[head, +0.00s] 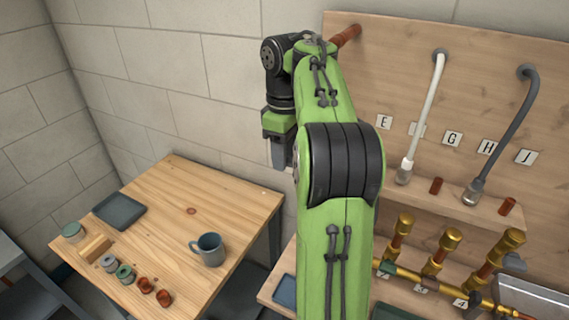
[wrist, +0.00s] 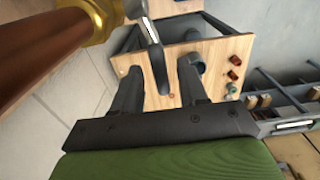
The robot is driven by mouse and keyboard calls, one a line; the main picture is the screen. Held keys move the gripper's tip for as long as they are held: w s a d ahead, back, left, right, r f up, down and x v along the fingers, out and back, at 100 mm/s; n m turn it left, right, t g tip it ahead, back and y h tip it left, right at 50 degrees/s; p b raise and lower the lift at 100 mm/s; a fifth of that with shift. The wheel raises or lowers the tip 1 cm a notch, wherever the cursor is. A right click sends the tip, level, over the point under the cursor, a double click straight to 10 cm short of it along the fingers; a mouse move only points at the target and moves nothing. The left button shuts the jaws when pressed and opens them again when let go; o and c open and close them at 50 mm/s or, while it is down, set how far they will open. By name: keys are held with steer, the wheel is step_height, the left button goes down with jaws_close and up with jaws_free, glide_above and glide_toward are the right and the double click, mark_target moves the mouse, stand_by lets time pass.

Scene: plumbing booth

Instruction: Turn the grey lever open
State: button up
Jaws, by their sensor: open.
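In the wrist view, a grey lever (wrist: 153,35) with a paler stretch along it comes down from the top edge. Its lower end shows between the two open fingers of my gripper (wrist: 160,68). I see no finger clearly touching it, and its depth between them is hard to judge. A copper pipe (wrist: 40,45) with a brass fitting (wrist: 104,14) fills the upper left of this view. In the head view my gripper (head: 278,155) points down left of my green arm. The lever is hidden there behind the arm.
A wooden table (head: 235,200) with a blue mug (head: 208,249), a dark tray (head: 119,211) and small fittings stands below left. On the right, a wooden panel (head: 385,85) carries a white hose (head: 423,115), a grey hose (head: 505,125) and brass valves below.

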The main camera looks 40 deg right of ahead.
jaws_close()
